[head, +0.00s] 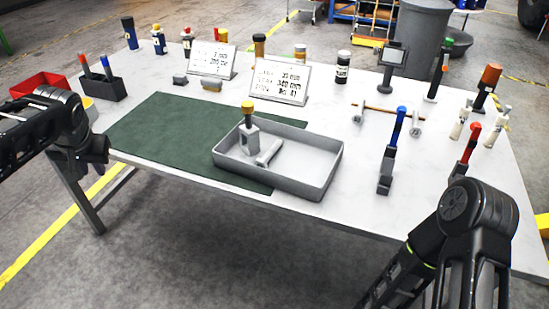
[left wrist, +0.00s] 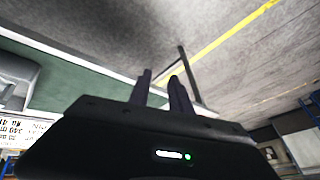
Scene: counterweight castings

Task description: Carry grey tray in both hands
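The grey tray (head: 325,175) sits on the table, its left part over the green mat and its right part over the bare white top. It holds a grey upright piece with a yellow-orange cap (head: 249,125) and a grey cylindrical piece (head: 268,153) lying down. My left gripper (head: 98,172) hangs at the table's left front edge, well left of the tray and apart from it. In the left wrist view its two fingers (left wrist: 160,76) stand apart with nothing between them. My right arm shows at the lower right, but its gripper is out of view.
The green mat (head: 150,135) is bare left of the tray. Blue-handled (head: 393,140) and red-handled (head: 465,150) tools stand right of the tray. Sign plates (head: 280,82), bottles and a rod on supports (head: 385,112) stand behind it. A red bin (head: 40,84) is at far left.

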